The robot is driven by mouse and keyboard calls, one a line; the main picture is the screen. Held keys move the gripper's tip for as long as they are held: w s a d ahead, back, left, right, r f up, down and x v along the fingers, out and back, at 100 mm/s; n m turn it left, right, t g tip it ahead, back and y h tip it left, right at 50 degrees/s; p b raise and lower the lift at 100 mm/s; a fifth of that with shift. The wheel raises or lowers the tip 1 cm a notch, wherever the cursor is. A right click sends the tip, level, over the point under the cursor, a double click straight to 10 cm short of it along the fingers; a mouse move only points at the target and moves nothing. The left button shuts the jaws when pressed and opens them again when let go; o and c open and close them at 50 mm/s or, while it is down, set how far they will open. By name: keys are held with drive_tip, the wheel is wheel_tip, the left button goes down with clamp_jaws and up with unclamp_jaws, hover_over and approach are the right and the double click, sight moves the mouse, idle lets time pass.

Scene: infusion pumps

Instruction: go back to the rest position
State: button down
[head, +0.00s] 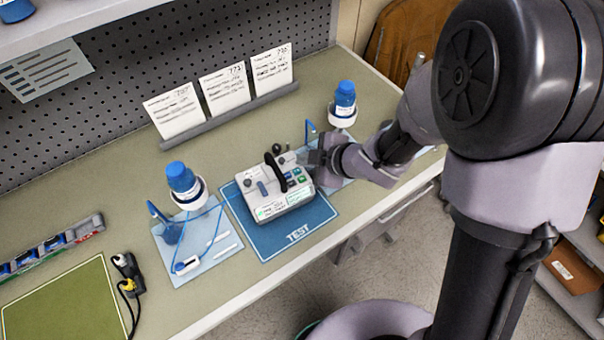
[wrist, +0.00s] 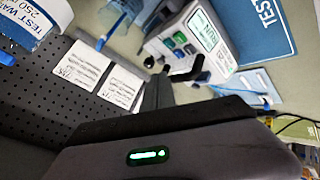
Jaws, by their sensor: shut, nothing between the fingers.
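The white infusion pump (head: 262,208) sits on the blue TEST mat (head: 283,246) in the head view. It has a small lit display, green buttons and a black upright part on top. In the wrist view the pump (wrist: 175,38) shows at the top, its display lit green. My gripper (head: 320,161) is at the pump's right end, close to its back right corner in the head view. It is shut and empty. I cannot tell whether it touches the pump. In the wrist view my dark gripper body fills the bottom.
Blue-capped bottles on stands are left (head: 181,180) and right (head: 344,98) of the pump. Cards (head: 226,88) stand on a rail behind. A light-blue mat (head: 205,262) holds white tools. A green mat (head: 62,305) and a yellow-black connector (head: 128,268) lie at the left.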

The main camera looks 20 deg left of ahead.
idle(0.5)
drive_tip(key=w+d+r+m+t+h+b, duration=0.1)
drive_tip(key=d+r+m+t+h+b, duration=0.2)
drive_tip(key=d+m, duration=0.55)
drive_tip(key=w+d+r+m+t+h+b, duration=0.1)
drive_tip(key=d+r+m+h+b, duration=0.35)
drive_tip(key=d, duration=0.75)
drive_tip(key=s+d+r+m+g+y+b, duration=0.1)
drive_tip(key=s+m+g+b, duration=0.1)
drive_tip(key=s+m, duration=1)
drive_tip(key=s+b, duration=0.1)
drive_tip(key=s, duration=0.6)
drive_tip(key=shift+s+d+r+m+g, duration=0.15)
drive_tip(key=shift+r+m+g, duration=0.15)
drive_tip(key=shift+y, duration=0.25)
